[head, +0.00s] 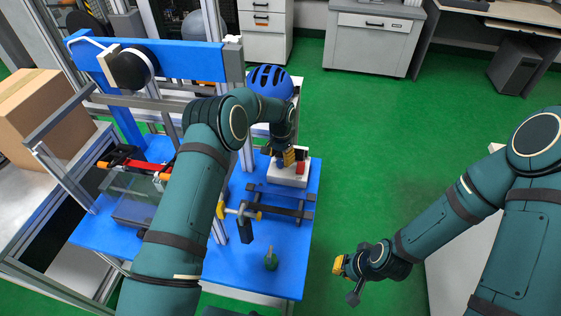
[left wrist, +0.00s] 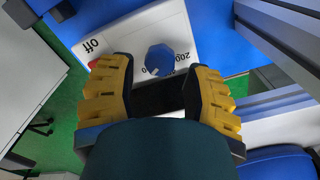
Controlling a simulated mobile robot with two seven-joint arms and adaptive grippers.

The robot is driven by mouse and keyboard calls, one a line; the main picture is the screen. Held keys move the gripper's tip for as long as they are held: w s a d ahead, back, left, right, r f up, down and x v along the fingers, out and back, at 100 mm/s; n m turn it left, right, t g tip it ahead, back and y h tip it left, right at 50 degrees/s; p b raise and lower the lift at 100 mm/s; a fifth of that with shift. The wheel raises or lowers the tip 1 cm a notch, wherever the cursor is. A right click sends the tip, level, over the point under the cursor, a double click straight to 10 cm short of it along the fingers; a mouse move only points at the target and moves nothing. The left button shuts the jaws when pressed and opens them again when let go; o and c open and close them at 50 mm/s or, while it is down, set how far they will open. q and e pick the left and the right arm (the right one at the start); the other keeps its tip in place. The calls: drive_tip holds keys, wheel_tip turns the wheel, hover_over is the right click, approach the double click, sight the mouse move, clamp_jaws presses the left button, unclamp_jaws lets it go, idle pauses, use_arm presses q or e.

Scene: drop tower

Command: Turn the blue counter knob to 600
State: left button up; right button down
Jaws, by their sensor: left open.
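The white counter box (head: 287,179) sits on the blue table, partly hidden under my left gripper (head: 288,157). In the left wrist view, its blue knob (left wrist: 159,58) is round, with a small pale mark at its lower edge. The printed "Off" is left of the knob and "200" is to its right; other print below is partly hidden. My left gripper (left wrist: 160,72) is open, its yellow fingers either side of the knob, which looks just beyond the tips; contact cannot be told. My right gripper (head: 346,277) hangs over the green floor, away from the box.
A red part (head: 300,168) shows on the counter box. A blue helmet (head: 270,81) is behind it. A dark rail frame (head: 278,201), a clamp (head: 243,211) and a green object (head: 271,260) are on the blue table (head: 284,278). The drop tower's uprights stand left of my left gripper.

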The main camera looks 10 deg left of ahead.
sight(280, 161)
use_arm(q)
wheel_tip(280, 161, up, 9)
idle(0.3)
idle(0.4)
